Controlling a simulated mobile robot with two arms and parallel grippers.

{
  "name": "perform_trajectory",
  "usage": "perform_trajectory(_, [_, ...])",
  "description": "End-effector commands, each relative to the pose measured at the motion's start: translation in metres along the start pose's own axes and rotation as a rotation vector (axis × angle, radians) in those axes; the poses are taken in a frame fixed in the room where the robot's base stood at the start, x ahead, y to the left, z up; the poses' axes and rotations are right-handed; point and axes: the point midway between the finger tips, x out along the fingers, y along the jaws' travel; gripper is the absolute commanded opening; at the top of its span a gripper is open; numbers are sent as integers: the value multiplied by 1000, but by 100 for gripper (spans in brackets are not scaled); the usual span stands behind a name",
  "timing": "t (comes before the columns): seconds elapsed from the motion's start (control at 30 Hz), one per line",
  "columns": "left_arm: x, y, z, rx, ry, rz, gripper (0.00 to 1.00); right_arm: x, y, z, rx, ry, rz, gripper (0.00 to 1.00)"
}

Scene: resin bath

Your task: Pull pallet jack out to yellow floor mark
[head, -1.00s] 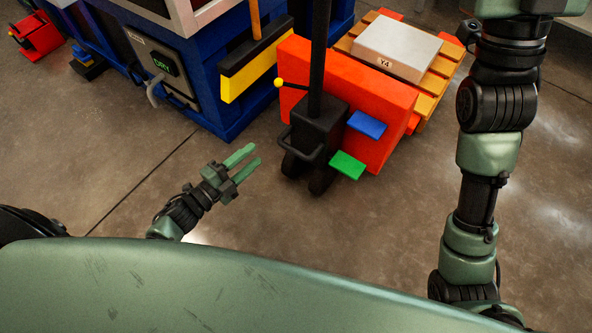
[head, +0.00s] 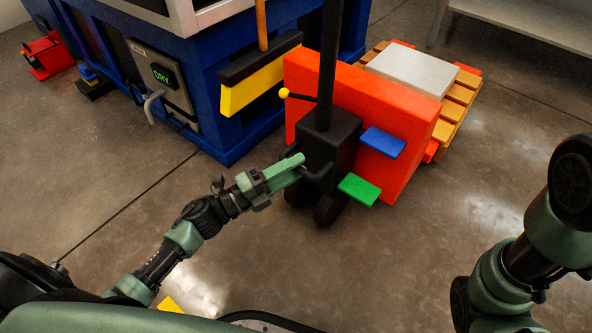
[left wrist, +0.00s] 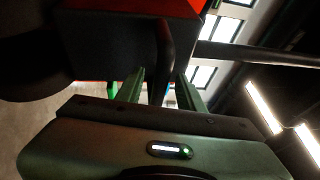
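The pallet jack has a big orange-red body (head: 410,125), a black block with an upright black post (head: 328,80), dark wheels, and blue and green pedals. A black loop handle (head: 318,173) sticks out of the block's near side. My left gripper (head: 297,165) is at this loop. In the left wrist view its two green fingers (left wrist: 160,88) stand apart, with a dark bar of the loop between them; I see no clear grip on it. A yellow patch on the floor (head: 170,304) shows at the bottom, partly hidden by my body. My right gripper is out of view.
A blue machine (head: 232,145) with a DRY panel (head: 162,75) stands left of the jack. A wooden pallet (head: 463,92) with a grey block (head: 412,72) is behind the jack. The floor between jack and my base is clear.

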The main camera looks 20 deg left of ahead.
Motion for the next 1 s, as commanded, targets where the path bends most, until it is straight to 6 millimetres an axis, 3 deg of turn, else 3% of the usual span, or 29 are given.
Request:
perform_trajectory(0.33, [6, 0, 0, 0, -1, 0, 38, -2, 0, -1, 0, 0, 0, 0])
perform_trajectory(0.47, [6, 0, 0, -1, -1, 1, 5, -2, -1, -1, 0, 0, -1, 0])
perform_trajectory(0.5, [6, 0, 0, -1, -1, 1, 0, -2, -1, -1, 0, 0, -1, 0])
perform_trajectory(1.0, [6, 0, 0, -1, -1, 1, 0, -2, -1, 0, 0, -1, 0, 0])
